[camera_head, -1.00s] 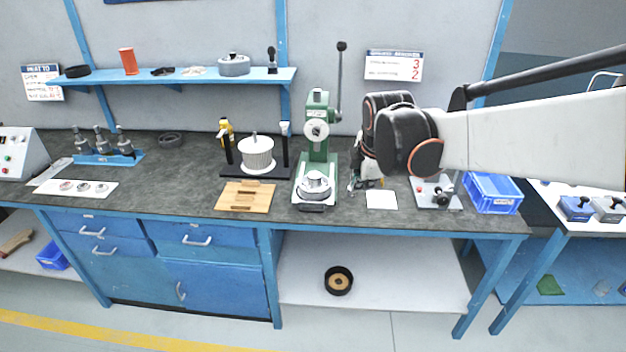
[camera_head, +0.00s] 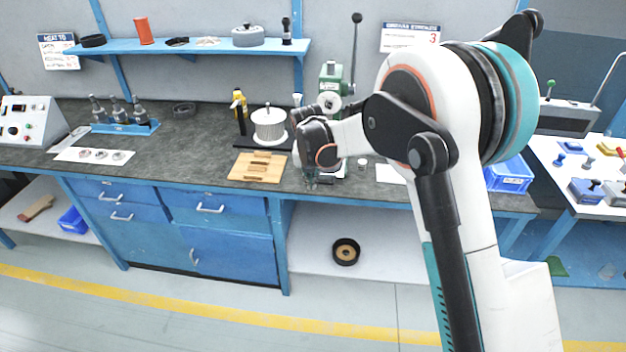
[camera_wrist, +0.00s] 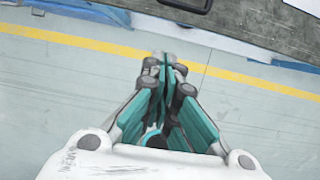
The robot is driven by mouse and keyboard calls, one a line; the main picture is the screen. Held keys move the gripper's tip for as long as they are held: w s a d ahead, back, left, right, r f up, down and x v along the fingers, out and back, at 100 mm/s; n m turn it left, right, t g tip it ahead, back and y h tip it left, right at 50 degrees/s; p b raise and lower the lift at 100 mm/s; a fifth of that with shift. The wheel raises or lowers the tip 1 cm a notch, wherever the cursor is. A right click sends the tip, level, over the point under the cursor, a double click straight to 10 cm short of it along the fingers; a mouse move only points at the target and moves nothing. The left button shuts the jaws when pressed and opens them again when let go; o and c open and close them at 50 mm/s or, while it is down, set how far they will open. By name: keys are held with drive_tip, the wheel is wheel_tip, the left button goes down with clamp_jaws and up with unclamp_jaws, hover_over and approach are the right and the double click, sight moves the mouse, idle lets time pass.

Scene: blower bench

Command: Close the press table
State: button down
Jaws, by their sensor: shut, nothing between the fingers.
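The green arbor press (camera_head: 331,78) stands at the back of the bench, with its long lever raised upright. My wrist and arm cover most of its lower body and its table, so how far the table sticks out cannot be told. A dark flat edge, perhaps of the press table, shows low beside my fingers. My gripper (camera_head: 311,184) is shut and empty, pointing down at the front of the press near the bench edge. In the wrist view, the closed fingers (camera_wrist: 165,68) are over the floor, with a dark-framed part (camera_wrist: 186,4) at the bench edge above them.
A wooden board (camera_head: 257,167) and a white ribbed rotor (camera_head: 268,124) on a black stand are left of the press. A white card (camera_head: 392,173) and a blue bin (camera_head: 509,176) are to the right. A shelf (camera_head: 200,48) hangs behind.

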drive_tip(key=w+f+b, duration=0.3)
drive_tip(key=w+f, duration=0.3)
drive_tip(key=f, duration=0.2)
drive_tip(key=shift+w+d+f+b, duration=0.15)
drive_tip(key=shift+w+f+b, duration=0.1)
drive_tip(key=shift+b, duration=0.1)
